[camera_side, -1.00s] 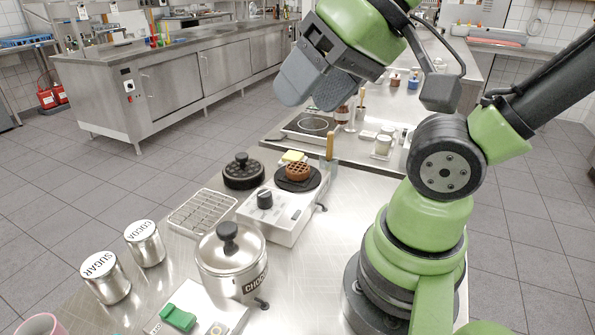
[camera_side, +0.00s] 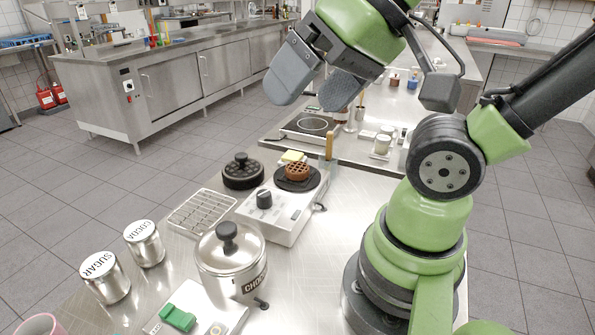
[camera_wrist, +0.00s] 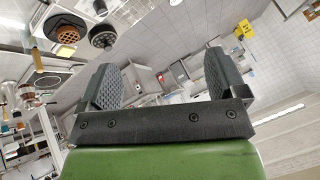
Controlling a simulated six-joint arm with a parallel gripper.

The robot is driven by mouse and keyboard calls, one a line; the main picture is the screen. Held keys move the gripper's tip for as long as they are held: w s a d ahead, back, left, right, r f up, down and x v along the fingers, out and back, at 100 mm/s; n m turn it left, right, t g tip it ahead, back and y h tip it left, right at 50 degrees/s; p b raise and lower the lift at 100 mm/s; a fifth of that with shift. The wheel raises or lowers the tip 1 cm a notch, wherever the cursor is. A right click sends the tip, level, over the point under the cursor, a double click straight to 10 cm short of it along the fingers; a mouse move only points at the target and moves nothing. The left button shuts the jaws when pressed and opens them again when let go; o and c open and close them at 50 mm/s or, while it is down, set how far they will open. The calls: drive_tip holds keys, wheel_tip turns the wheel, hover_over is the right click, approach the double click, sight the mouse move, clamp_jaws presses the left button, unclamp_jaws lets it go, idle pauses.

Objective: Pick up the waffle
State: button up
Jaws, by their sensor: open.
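The waffle (camera_side: 297,171) is round and brown with a grid pattern. It lies on the dark round plate (camera_side: 284,185) of a white appliance with a black knob. In the wrist view the waffle (camera_wrist: 66,38) shows at the upper left, on the same dark plate. My gripper (camera_side: 312,100) is high above the counter, up and to the right of the waffle in the side view and well apart from it. Its two grey fingers are spread with nothing between them; in the wrist view my gripper (camera_wrist: 160,80) also shows both fingers apart.
A black round lidded iron (camera_side: 243,172) and a wire rack (camera_side: 202,211) stand left of the white appliance. A steel pot (camera_side: 232,262) is in front of it. Cocoa (camera_side: 145,244) and sugar (camera_side: 105,279) tins stand at the left. A wooden-handled tool (camera_side: 330,147) stands upright behind the waffle.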

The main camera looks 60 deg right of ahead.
drive_tip(key=m+g+h, duration=0.2)
drive_tip(key=m+g, duration=0.5)
drive_tip(key=m, duration=2.3)
hover_over(299, 167)
wheel_tip(299, 167, down, 20)
drive_tip(key=shift+w+a+r, duration=0.1)
drive_tip(key=shift+a, duration=0.05)
wheel_tip(299, 167, down, 6)
drive_tip(key=shift+r, duration=0.1)
